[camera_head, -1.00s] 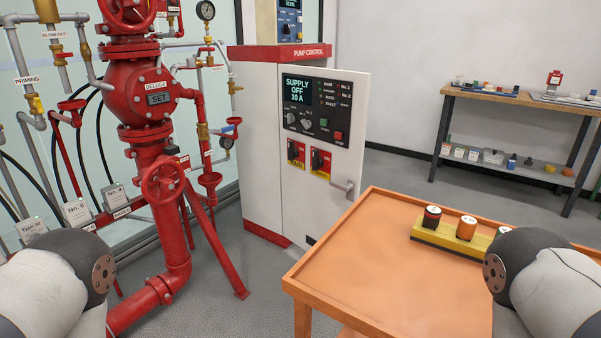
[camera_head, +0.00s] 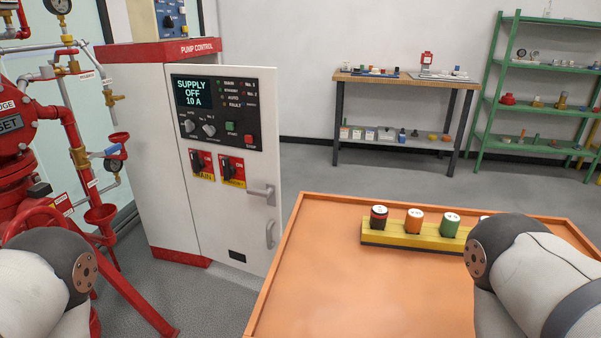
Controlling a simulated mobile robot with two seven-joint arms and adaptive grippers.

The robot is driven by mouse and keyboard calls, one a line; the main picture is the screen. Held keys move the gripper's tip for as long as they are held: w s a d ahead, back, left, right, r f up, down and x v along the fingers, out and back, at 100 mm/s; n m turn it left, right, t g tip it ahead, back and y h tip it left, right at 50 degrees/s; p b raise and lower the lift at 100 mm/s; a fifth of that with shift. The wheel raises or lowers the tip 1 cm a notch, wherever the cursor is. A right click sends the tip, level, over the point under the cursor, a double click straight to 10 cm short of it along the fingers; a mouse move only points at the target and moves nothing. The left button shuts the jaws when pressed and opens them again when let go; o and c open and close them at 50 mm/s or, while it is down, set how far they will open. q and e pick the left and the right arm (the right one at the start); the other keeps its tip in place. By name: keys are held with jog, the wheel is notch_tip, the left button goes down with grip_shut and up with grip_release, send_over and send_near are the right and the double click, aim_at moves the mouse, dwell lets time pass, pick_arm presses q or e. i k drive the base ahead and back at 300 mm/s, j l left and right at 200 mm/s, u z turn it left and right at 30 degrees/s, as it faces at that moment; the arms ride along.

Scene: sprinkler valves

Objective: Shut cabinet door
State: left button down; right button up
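The pump control cabinet (camera_head: 145,130) is white with a red band, left of centre. Its door (camera_head: 222,225) carries a black panel reading "SUPPLY OFF 10 A", red switch plates and two grey handles, the upper handle (camera_head: 262,194) and the lower handle (camera_head: 270,234). The door's right edge reaches out past the cabinet body, and the door looks ajar; the gap behind it is hidden. Both my arms show only as rounded links at the lower left and lower right. Neither gripper shows, and nothing of mine touches the door.
An orange-topped table (camera_head: 330,290) stands in front, close to the door's lower right. It holds a yellow rack (camera_head: 400,237) of coloured cylinders. Red valve piping (camera_head: 20,180) stands at left. A workbench (camera_head: 405,82) and green shelving (camera_head: 540,85) stand at the back. Floor between is clear.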

aim_at(235, 228)
jog(key=i+j+z, duration=0.15)
jog(key=j+z, duration=0.3)
jog(key=i+j+z, duration=0.15)
jog(key=j+z, duration=1.1)
jog(key=z, duration=0.15)
